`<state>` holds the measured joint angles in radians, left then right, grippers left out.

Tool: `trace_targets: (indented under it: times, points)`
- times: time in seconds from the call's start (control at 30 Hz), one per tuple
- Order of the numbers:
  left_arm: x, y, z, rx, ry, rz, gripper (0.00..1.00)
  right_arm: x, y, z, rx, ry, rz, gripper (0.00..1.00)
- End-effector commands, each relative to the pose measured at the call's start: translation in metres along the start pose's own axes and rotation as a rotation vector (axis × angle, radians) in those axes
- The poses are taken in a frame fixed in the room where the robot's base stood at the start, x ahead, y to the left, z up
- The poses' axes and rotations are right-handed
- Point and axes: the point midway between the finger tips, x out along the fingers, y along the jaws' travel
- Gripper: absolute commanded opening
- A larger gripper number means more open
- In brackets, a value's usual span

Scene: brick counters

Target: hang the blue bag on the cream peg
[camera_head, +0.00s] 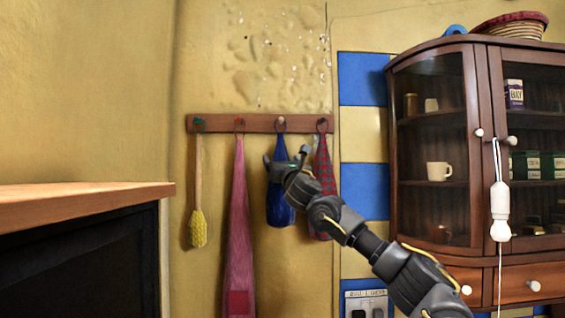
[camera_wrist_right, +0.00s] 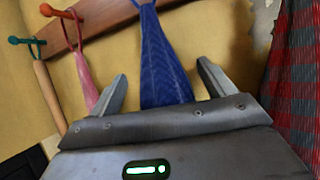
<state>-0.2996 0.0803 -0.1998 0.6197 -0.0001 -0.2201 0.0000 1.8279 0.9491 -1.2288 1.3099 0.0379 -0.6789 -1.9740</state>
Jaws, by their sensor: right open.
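The blue bag (camera_head: 281,205) hangs upright against the wall, its loop around the cream peg (camera_head: 282,121), third from the left on the wooden rail. My right gripper (camera_head: 286,157) is open in front of the bag's upper part. In the right wrist view the blue bag (camera_wrist_right: 163,60) shows between the two spread fingers (camera_wrist_right: 160,88), which do not close on it. The gripper hides part of the bag in the head view. The cream peg is out of the right wrist view. My left gripper is not in view.
On the wooden rail (camera_head: 260,125) also hang a yellow brush (camera_head: 198,225), a pink cloth (camera_head: 238,220) and a red checked cloth (camera_head: 324,185), close to the bag. A dark cabinet (camera_head: 440,55) stands at right. A wooden counter (camera_head: 85,200) is at left.

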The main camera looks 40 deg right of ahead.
Motion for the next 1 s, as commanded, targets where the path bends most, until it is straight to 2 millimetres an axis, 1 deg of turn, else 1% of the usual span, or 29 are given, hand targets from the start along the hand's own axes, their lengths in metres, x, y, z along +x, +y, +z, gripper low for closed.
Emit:
trace_targets:
  times: [0.13,0.23,0.37,0.5,0.7,0.83,1.0]
  points:
    - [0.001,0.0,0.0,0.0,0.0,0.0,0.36,-0.001,0.0,-0.001,-0.001,0.001,0.0,0.82]
    - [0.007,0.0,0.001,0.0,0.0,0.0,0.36,-0.007,0.0,-0.003,0.0,0.001,0.0,0.82]
    - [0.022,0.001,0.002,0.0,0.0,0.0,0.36,-0.028,-0.001,-0.006,0.0,-0.001,0.001,0.82]
    - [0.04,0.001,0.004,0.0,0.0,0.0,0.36,-0.058,0.0,-0.006,-0.001,-0.002,0.002,0.82]
    - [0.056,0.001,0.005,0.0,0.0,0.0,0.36,-0.092,0.0,-0.004,0.0,-0.001,0.001,0.82]
    - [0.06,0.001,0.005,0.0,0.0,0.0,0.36,-0.104,-0.001,-0.002,0.001,0.0,0.0,0.82]
    - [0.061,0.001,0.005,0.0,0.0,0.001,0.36,-0.108,0.0,-0.001,0.0,0.0,0.0,0.82]
